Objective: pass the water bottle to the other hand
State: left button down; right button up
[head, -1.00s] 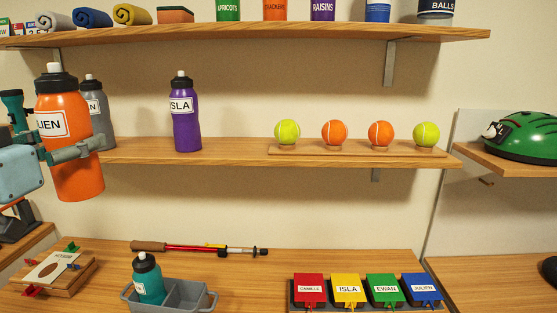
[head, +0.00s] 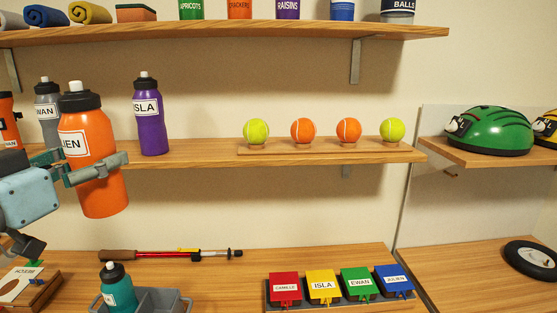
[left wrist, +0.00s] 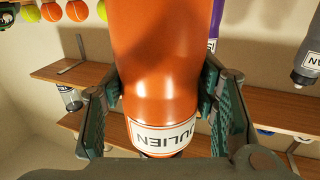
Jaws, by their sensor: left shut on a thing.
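The orange water bottle (head: 96,195) with a black cap is upright at the left of the head view. Its white label is partly cut off there, and reads JULIEN upside down in the left wrist view (left wrist: 155,60). My left gripper (head: 95,168) is shut around the bottle's middle and holds it in the air in front of the middle shelf. In the left wrist view its fingers (left wrist: 165,105) press on both sides of the bottle. My right gripper is in neither view.
A grey bottle (head: 47,110), a purple ISLA bottle (head: 149,125) and tennis balls (head: 303,131) stand on the middle shelf. Another orange container (head: 8,125) shows at the left edge. Below are a teal bottle (head: 117,290) in a grey caddy and several coloured boxes (head: 322,286).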

pick_arm(q)
jog(key=d+m+g+h, duration=0.3)
jog(key=d+m+h, duration=0.3)
jog(key=d, duration=0.6)
notch_tip(320, 180, down, 18)
jog(key=w+n, duration=0.1)
jog(key=n, duration=0.1)
jog(key=s+a+f+t+y+p, duration=0.1)
jog(key=s+f+p, duration=0.2)
jog(key=s+f, duration=0.6)
jog(key=shift+s+n+p, duration=0.3)
jog(key=shift+s+n, duration=0.1)
jog(key=shift+s, duration=0.05)
